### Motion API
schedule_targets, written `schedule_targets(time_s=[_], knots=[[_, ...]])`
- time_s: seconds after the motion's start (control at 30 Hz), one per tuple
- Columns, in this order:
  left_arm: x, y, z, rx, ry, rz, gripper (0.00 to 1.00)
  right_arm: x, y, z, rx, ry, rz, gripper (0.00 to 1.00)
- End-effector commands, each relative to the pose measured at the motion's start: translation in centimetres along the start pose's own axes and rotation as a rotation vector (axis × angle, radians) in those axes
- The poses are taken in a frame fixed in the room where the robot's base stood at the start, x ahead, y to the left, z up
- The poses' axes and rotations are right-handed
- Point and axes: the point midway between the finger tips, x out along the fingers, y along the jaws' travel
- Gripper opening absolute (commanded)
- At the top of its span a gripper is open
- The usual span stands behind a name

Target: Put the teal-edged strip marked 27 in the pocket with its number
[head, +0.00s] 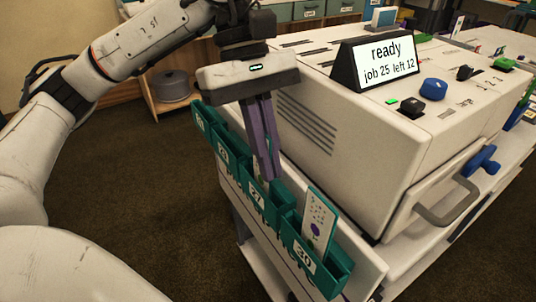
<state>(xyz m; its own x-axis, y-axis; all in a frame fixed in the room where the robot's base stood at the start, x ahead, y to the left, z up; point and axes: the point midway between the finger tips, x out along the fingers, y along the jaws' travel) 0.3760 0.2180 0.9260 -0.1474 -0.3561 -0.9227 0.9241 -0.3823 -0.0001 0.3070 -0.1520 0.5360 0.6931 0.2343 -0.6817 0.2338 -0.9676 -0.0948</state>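A teal row of pockets (284,218) runs along the near side of the white machine, with number labels on its front. The pocket label 27 (257,196) is in the middle and the label 30 (304,256) is at the near end. My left gripper (267,176) points down, its purple fingers close together at the pocket marked 27. A pale strip (258,187) shows partly beside the fingertips, low at that pocket. Its number and edge colour are not readable, and whether the fingers hold it is unclear. My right gripper is not in view.
Another pale strip (318,221) with a purple dot stands upright in the pocket marked 30. The white machine (310,125) rises just right of the pockets. It carries a display (384,63) reading "ready, job 25 left 12". Brown carpet is open at left.

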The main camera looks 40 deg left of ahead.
Motion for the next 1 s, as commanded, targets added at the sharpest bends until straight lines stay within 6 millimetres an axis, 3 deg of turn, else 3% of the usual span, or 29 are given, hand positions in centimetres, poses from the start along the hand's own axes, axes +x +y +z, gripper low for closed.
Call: schedule_targets(time_s=[0.67, 0.7, 0.8, 1.0], knots=[[0.95, 0.0, -0.38, 0.0, 0.0, 0.0, 0.0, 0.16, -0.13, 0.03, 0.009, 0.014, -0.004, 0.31], [0.94, 0.0, -0.38, 0.0, 0.0, 0.0, 0.09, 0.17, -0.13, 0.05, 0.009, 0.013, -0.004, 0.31], [0.94, 0.0, -0.38, 0.0, 0.0, 0.0, 0.24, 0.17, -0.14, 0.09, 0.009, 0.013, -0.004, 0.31], [0.94, 0.0, -0.38, 0.0, 0.0, 0.0, 0.24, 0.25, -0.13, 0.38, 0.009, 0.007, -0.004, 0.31]])
